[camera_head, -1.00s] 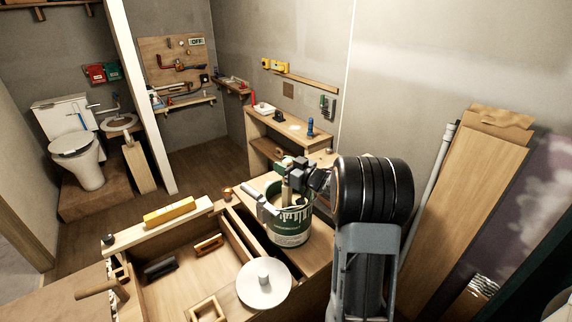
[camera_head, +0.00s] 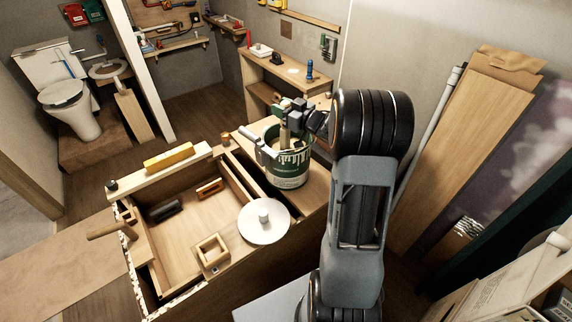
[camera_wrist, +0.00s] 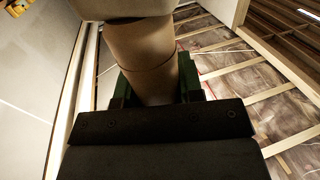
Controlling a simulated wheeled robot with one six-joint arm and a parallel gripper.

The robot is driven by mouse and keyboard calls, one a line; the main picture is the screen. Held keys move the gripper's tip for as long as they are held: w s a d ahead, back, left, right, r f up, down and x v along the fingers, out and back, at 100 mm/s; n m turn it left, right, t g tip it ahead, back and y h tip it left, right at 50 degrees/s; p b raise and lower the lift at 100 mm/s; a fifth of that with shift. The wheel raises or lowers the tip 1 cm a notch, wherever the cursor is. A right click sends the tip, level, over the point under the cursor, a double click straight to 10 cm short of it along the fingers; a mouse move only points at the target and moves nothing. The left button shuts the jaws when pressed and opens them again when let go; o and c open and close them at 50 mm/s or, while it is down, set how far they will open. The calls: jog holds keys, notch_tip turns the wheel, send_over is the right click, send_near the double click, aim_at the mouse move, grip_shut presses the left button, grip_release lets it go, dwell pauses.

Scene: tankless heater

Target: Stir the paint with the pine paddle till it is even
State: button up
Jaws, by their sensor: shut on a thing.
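The green paint can (camera_head: 289,174) stands on the wooden bench, white drips down its side. Pale paint shows inside its rim. The pine paddle (camera_head: 284,134) stands nearly upright in the can, its lower end hidden in the can. My gripper (camera_head: 284,115) is above the can and shut on the top of the paddle. In the wrist view a tan, rounded wooden piece (camera_wrist: 143,60), apparently the paddle's handle, sits between my green-sided fingers. How even the paint is cannot be told.
Left of the can is an open wooden tray (camera_head: 180,247) holding a dark block and small wooden pieces. A white disc with a knob (camera_head: 263,222) lies close in front of the can. A yellow-topped bar (camera_head: 168,157) lies on the tray's back edge. Boards lean at right.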

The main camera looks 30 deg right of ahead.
jog(key=shift+s+r, duration=0.35)
jog(key=shift+s, duration=0.15)
jog(key=shift+w+d+r+p, duration=0.25)
jog(key=shift+d+r+p, duration=0.1)
jog(key=shift+d, duration=0.15)
dwell(0.5)
